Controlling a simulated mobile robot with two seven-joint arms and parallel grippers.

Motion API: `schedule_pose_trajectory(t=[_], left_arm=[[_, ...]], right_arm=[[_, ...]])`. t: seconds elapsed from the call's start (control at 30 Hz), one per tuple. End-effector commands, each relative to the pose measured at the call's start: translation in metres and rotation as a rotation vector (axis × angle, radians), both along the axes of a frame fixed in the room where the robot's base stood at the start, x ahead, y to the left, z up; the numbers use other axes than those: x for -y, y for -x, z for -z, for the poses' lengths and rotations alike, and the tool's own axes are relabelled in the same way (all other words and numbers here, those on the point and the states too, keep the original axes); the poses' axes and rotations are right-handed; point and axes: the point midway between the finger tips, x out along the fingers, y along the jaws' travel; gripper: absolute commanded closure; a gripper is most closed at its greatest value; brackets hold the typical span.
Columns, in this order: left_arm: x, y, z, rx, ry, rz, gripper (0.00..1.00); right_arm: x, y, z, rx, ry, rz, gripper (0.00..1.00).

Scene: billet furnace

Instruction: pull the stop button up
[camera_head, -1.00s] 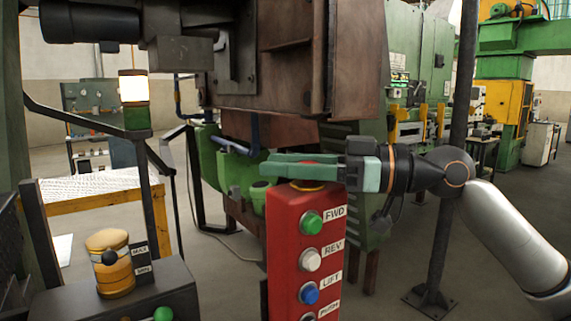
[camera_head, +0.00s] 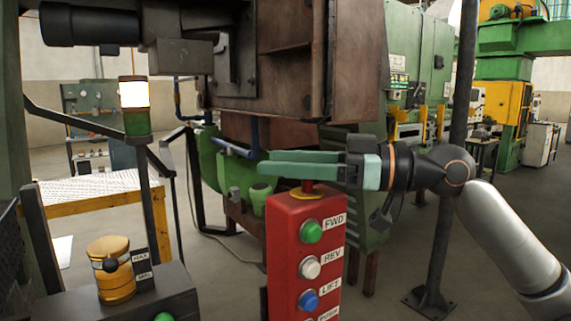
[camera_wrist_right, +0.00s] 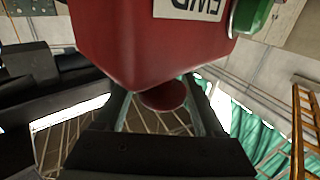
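The red control box (camera_head: 305,245) stands in front of me, with FWD, REV and LIFT buttons on its face. On its top is the stop button (camera_head: 307,186), red above a yellow ring; my fingers hide its upper part. My right gripper (camera_head: 268,162) lies level over the box top, its green fingers pointing left. In the right wrist view the stop button's round red cap (camera_wrist_right: 163,95) lies between the two fingers (camera_wrist_right: 160,105). They stand apart around it; whether both touch it is unclear. My left gripper is not in view.
The rusty furnace body (camera_head: 290,60) hangs above, and a dark pole (camera_head: 448,170) stands behind my right arm.

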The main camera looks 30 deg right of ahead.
Motion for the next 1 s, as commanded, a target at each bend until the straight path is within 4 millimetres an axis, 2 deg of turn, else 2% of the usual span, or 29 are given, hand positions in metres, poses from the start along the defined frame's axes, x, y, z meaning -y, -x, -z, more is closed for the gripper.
schedule_pose_trajectory(t=[0.07,0.47,0.73,1.0], left_arm=[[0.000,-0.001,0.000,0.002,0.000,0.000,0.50],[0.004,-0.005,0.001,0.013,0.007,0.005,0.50],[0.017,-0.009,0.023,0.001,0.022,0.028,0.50],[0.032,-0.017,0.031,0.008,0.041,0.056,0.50]], right_arm=[[0.000,0.000,0.001,-0.002,0.001,-0.001,0.20],[0.006,0.005,0.004,-0.004,0.000,0.000,0.20],[0.036,0.030,0.008,-0.003,0.001,0.001,0.20],[0.073,0.062,0.005,-0.001,-0.002,0.000,0.20]])
